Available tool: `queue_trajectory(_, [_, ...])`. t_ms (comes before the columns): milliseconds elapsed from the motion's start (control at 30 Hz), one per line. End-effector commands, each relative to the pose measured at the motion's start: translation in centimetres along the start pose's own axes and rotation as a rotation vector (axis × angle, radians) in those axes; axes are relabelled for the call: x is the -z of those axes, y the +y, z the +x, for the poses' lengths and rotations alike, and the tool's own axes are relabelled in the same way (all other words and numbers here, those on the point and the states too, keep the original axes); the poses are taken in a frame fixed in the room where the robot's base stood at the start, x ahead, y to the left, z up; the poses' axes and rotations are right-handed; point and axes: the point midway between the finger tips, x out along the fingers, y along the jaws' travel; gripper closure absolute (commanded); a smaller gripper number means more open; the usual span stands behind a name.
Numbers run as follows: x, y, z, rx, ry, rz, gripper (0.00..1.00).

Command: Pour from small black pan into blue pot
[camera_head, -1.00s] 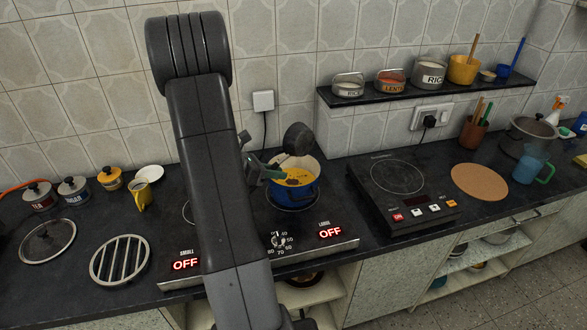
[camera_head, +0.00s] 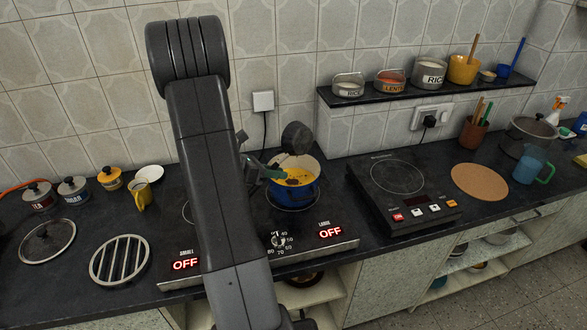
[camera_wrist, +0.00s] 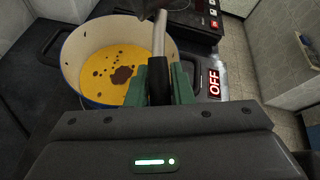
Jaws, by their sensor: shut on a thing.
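My gripper (camera_wrist: 166,84) is shut on the black handle (camera_wrist: 158,82) of the small black pan, with a green finger on each side. In the head view the small black pan (camera_head: 297,137) is strongly tilted above the back right of the blue pot (camera_head: 292,194). The blue pot stands upright on the right part of the hob. It also shows in the wrist view (camera_wrist: 66,60), holding yellow contents (camera_wrist: 98,72) with dark brown patches and spots. The inside of the pan is mostly hidden in both views.
A two-zone hob (camera_head: 318,243) under the pot shows red OFF displays. A separate black cooktop (camera_head: 398,190) stands to the right, with a round cork mat (camera_head: 480,182) beyond it. A shelf (camera_head: 420,93) with containers hangs behind. A yellow cup (camera_head: 141,194) and a metal trivet (camera_head: 120,259) are left.

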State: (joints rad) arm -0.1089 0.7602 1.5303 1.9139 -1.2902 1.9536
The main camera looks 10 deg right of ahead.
Motion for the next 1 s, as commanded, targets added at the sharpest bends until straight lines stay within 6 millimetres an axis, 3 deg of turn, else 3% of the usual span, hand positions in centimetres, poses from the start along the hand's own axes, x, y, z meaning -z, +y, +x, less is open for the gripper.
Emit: queue_trajectory(1000, [0.0,-0.13,0.06,0.056,-0.036,-0.091,1.0])
